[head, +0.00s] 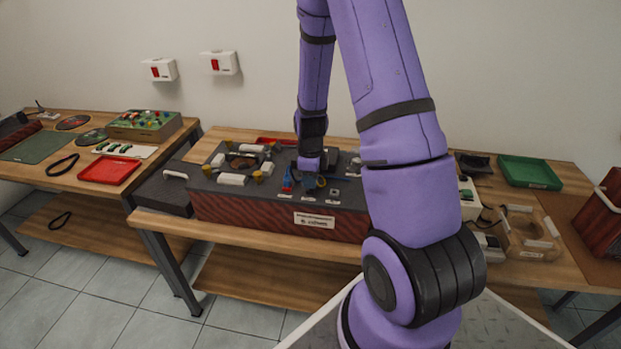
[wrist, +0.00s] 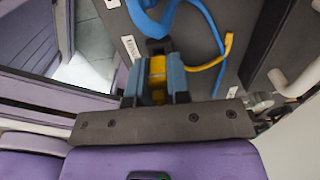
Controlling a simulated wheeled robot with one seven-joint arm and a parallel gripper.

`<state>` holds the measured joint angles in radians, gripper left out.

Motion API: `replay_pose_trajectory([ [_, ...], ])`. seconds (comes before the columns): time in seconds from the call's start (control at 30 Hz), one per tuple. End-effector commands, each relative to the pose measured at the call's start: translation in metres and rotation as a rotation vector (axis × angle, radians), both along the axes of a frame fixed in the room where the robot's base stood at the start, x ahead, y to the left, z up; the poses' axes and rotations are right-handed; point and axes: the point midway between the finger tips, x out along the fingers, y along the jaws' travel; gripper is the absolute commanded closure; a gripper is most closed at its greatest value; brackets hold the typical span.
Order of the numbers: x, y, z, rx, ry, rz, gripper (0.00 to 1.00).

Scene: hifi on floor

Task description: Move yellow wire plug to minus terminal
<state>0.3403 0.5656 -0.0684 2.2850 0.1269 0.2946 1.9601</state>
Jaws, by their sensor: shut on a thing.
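In the wrist view, my gripper (wrist: 156,78) has its two blue-grey fingers closed on the yellow wire plug (wrist: 157,68). A dark piece shows just beyond the plug; I cannot tell whether they touch. A yellow wire (wrist: 228,46) runs at the right, beside a blue wire (wrist: 215,30). A small white label (wrist: 131,47) is left of the fingers, its text too blurred to read surely. In the head view, my gripper (head: 311,180) is low over the dark top of the apparatus box (head: 265,212), near small red and blue parts. I cannot pick out the minus terminal.
White blocks, yellowish knobs and a round coil-like part (head: 240,162) crowd the box's left top. A green tray (head: 528,172) and white devices are on the right table. A red tray (head: 109,170) is on the left table. My arm hides the box's right part.

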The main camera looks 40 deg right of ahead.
Motion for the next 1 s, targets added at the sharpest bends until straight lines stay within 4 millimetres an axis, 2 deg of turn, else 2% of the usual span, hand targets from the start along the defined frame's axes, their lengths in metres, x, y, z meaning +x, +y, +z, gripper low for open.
replay_pose_trajectory([
  [1.0,0.0001,-0.0002,-0.0093,-0.001,-0.001,0.000,1.00],
])
